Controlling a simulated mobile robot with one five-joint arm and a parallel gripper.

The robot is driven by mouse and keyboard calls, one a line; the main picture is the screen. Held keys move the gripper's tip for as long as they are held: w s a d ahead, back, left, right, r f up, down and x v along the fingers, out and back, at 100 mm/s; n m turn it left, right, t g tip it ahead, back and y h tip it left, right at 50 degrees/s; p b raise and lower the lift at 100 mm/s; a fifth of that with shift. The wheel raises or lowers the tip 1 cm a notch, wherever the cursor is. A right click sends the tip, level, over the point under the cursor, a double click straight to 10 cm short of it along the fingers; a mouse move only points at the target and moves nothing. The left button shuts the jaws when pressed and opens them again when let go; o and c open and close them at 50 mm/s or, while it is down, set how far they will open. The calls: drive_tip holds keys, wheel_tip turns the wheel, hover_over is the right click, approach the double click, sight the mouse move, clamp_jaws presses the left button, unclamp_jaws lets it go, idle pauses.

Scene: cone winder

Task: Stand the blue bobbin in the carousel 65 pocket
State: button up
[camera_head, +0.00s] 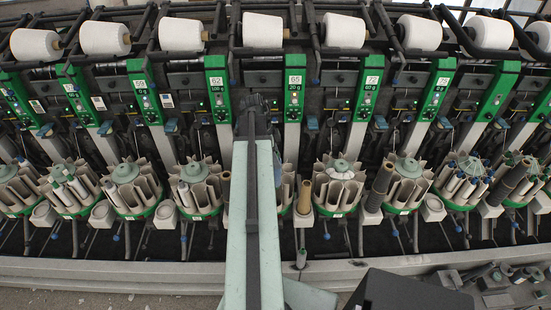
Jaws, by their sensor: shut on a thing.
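My arm rises through the middle of the head view and ends at a dark joint in front of the machine. My gripper is hidden behind the arm, so its jaws and anything in them do not show. The green panel marked 65 (294,88) stands just right of the arm's upper end. The carousel below it (287,190) is mostly covered by my arm; only a strip of its right side shows. I cannot tell its pockets or what they hold. No blue bobbin can be made out.
Neighbouring carousels with grey vanes stand left (200,185) and right (338,185). A tan tube (304,197) stands between my arm and the right one. White yarn cones (262,31) line the top. A grey rail (120,272) runs along the front.

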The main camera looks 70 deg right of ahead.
sight(276, 180)
drive_tip(key=shift+f+b, duration=1.75)
drive_tip(key=shift+f, duration=0.3)
drive_tip(key=shift+f+b, duration=2.15)
drive_tip(key=shift+b, duration=0.1)
drive_tip(key=shift+f, duration=0.1)
drive_tip(key=shift+f+b, duration=2.15)
drive_tip(key=shift+b, duration=0.1)
drive_tip(key=shift+f, duration=0.15)
